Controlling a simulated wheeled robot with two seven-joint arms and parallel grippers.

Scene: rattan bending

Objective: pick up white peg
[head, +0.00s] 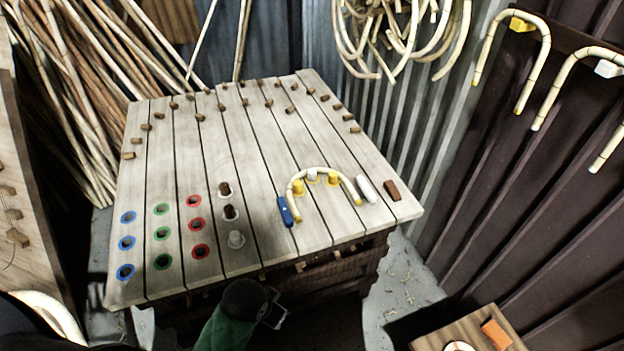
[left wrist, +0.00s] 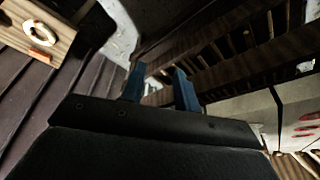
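A white peg (head: 366,189) lies on the right part of the slatted workbench top (head: 262,150), between a curved rattan piece (head: 297,184) and a brown block (head: 392,190). My left gripper (head: 274,311) is in front of the bench's near edge, apart from the peg. In the left wrist view its two blue fingers (left wrist: 159,88) stand apart with nothing between them. The white peg cannot be made out in that view. My right gripper is not in view.
A blue peg (head: 286,211) lies left of the curved rattan. Blue, green and red ringed holes (head: 162,233) fill the bench's near left. Small wooden pegs stand along the far side. A wooden stool (head: 465,335) is at lower right. The corrugated wall bounds the right.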

